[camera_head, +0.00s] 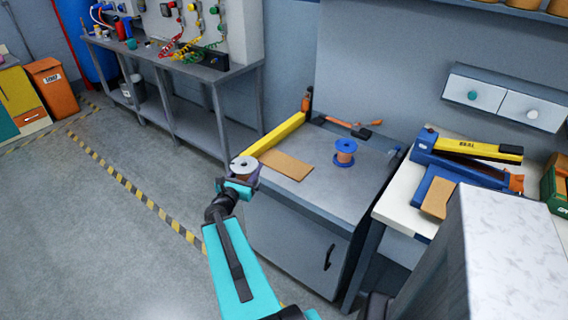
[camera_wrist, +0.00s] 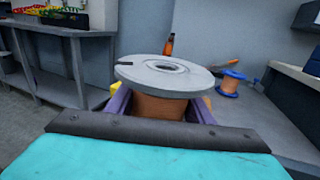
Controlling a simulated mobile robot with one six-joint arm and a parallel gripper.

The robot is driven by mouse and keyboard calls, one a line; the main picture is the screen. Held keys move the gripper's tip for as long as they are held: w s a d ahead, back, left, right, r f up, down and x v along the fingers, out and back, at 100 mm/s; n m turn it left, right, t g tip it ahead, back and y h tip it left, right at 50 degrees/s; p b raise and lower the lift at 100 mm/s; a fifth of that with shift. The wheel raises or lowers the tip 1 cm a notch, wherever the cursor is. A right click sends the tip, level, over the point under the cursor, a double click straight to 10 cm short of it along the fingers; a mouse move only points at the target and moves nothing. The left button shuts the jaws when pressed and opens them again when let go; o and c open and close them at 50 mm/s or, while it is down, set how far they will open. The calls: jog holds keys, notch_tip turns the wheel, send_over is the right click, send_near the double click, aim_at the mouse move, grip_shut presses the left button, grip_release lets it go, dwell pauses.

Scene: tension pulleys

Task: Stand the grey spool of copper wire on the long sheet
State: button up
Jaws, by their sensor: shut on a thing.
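The grey spool of copper wire (camera_head: 243,165) is in my gripper (camera_head: 240,184), upright with its grey top flange facing up. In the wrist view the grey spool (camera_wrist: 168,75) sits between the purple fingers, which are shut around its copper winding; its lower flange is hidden. A long tan sheet (camera_head: 287,165) lies flat on the grey cabinet top, beside a yellow bar. My gripper holds the spool to the left of the sheet, near the cabinet's left edge and apart from the sheet.
A blue spool of copper wire (camera_head: 345,152) stands on the cabinet top (camera_head: 330,185), right of the sheet. The yellow bar (camera_head: 277,135) runs along the left edge. An orange-handled hammer (camera_head: 352,126) lies behind. A blue and yellow sealer (camera_head: 465,155) stands on the right-hand table.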

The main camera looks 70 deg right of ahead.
jog(key=s+d+g, duration=0.1)
jog(key=s+d, duration=0.1)
jog(key=s, duration=0.3)
jog(key=s+d+f+m+g+p, duration=0.1)
jog(key=s+d, duration=0.1)
jog(key=s, duration=0.4)
jog(key=s+d+f, duration=0.1)
jog(key=s+d, duration=0.2)
jog(key=s, duration=0.2)
jog(key=shift+s+m+g, duration=0.15)
jog(key=shift+m+g, duration=0.25)
jog(key=d+b, duration=0.2)
jog(key=b, duration=0.1)
jog(key=d+b, duration=0.1)
jog(key=b, duration=0.1)
jog(key=shift+w+f, duration=0.3)
jog(key=shift+w, duration=0.1)
jog(key=d+b, duration=0.1)
jog(key=b, duration=0.3)
jog(key=d+b, duration=0.1)
jog(key=b, duration=0.3)
jog(key=shift+w+f+b, duration=0.1)
jog(key=shift+w+b, duration=0.2)
jog(key=shift+w, duration=0.05)
